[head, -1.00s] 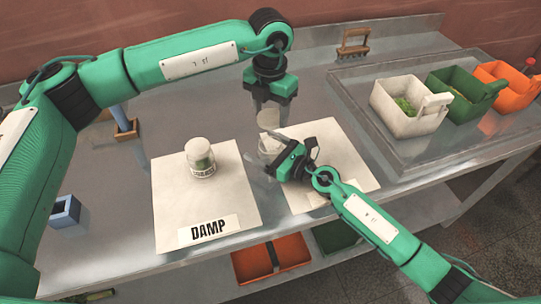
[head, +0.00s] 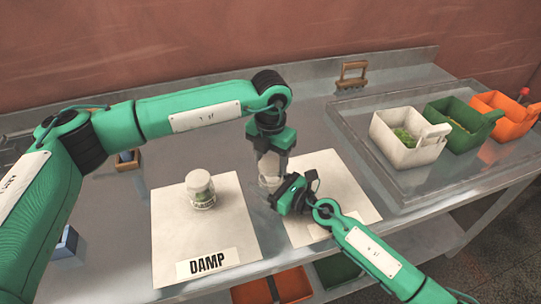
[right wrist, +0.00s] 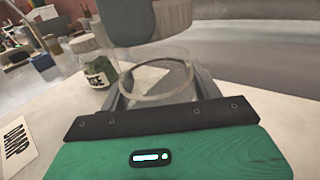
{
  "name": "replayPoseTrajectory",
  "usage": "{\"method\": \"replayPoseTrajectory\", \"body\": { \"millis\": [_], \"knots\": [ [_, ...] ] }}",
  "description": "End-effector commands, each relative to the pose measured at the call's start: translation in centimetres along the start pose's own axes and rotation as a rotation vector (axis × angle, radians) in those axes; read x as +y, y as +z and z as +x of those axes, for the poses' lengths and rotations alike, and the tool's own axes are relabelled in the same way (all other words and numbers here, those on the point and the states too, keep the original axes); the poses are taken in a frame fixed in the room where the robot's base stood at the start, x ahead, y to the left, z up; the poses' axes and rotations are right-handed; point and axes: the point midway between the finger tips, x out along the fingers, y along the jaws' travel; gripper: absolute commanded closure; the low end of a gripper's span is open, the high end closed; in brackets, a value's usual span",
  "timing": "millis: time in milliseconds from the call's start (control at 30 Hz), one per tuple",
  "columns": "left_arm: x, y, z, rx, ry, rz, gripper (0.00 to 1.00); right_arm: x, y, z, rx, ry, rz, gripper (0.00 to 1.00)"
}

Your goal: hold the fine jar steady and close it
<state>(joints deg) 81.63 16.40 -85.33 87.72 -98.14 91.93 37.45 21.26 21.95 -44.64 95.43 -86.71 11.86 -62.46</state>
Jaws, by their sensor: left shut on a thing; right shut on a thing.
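My left gripper (head: 268,160) points down above the jar, shut on a pale grey lid (right wrist: 150,22). In the right wrist view the lid hangs over the jar with a gap between them. The mat's label is mostly hidden by my right arm.
A closed jar (head: 200,190) stands on the left mat (head: 170,235), labelled DAMP. White (head: 408,142), green (head: 456,120) and orange (head: 503,108) bins stand on a tray at the right.

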Motion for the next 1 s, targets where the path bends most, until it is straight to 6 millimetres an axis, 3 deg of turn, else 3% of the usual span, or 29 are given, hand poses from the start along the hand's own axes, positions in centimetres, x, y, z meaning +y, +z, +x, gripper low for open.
{"method": "replayPoseTrajectory", "body": {
  "millis": [1000],
  "knots": [
    [0.0, 0.0, 1.8, 0.0, 0.0, 0.0, 0.64, 0.0, 0.0, 0.0, 0.0, 0.0, 0.0, 0.77]
  ]
}}
